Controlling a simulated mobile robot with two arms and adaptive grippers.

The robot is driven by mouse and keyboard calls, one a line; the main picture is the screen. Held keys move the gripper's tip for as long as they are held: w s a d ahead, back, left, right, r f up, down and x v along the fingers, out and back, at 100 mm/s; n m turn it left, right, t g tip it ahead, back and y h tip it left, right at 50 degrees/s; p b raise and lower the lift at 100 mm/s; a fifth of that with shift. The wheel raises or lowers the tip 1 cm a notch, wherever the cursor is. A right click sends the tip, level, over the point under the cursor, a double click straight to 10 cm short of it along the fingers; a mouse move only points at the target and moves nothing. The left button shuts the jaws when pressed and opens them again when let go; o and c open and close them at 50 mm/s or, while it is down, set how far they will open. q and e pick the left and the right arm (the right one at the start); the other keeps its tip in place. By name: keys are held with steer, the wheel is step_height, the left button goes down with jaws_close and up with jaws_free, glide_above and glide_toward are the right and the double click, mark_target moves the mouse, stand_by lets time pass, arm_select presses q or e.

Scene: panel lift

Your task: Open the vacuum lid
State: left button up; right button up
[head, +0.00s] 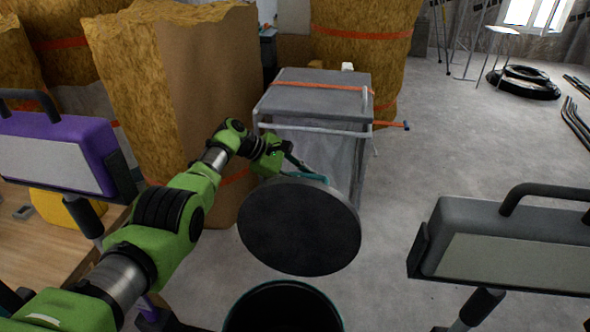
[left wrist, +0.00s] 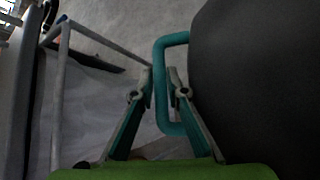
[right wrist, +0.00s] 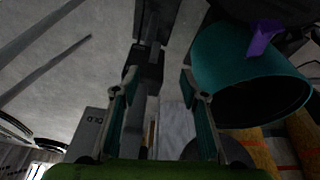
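The vacuum's lid (head: 300,228) is a dark round disc with a teal handle (head: 300,176). It is raised and tilted above the open drum (head: 283,310), whose dark inside shows at the bottom of the head view. My left gripper (head: 288,160) is at the handle. In the left wrist view the handle's bar (left wrist: 160,105) lies between the fingers (left wrist: 162,88), which are closed in around it; the lid (left wrist: 255,80) fills the right side. My right gripper (right wrist: 160,78) is open and empty; it is outside the head view. The teal drum (right wrist: 250,65) with a purple latch (right wrist: 264,38) shows beside it.
A grey cart (head: 318,95) stands behind the lid, with large wrapped insulation rolls (head: 180,90) at its left. A purple lamp-like box (head: 60,150) is at the left and a grey one (head: 510,255) at the right. The floor (head: 440,150) at the right is mostly clear.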

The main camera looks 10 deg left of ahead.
arm_select(q)
steer(key=v, duration=1.2)
